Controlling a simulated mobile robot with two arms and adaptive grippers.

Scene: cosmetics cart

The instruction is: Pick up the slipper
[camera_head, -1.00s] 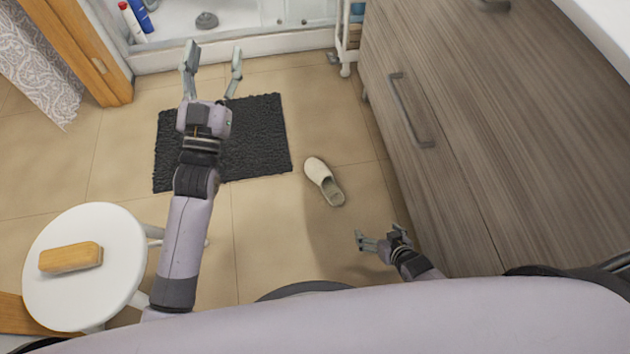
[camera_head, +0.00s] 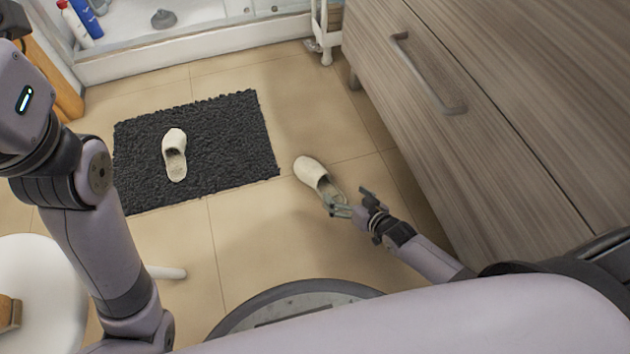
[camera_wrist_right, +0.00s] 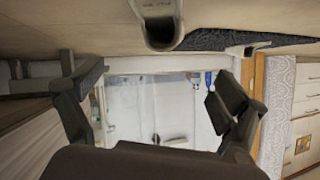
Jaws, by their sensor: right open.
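A cream slipper (camera_head: 314,175) lies on the tiled floor between the dark mat and the drawer cabinet. Its open heel end points toward my right gripper (camera_head: 348,201), which is at that end with its fingers apart. I cannot tell whether they touch it. In the right wrist view, the slipper (camera_wrist_right: 158,22) shows at the top centre, beyond the open, empty fingers (camera_wrist_right: 155,88). A second cream slipper (camera_head: 174,155) lies on the dark mat. My left arm rises at the left edge of the head view; its fingers are out of frame.
The dark mat (camera_head: 225,135) lies in front of the shower ledge (camera_head: 200,56). The wooden cabinet (camera_head: 490,110) closes off the right side. A white stool (camera_head: 40,290) stands at lower left, and a white cart (camera_head: 322,30) at the back. The floor between is clear.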

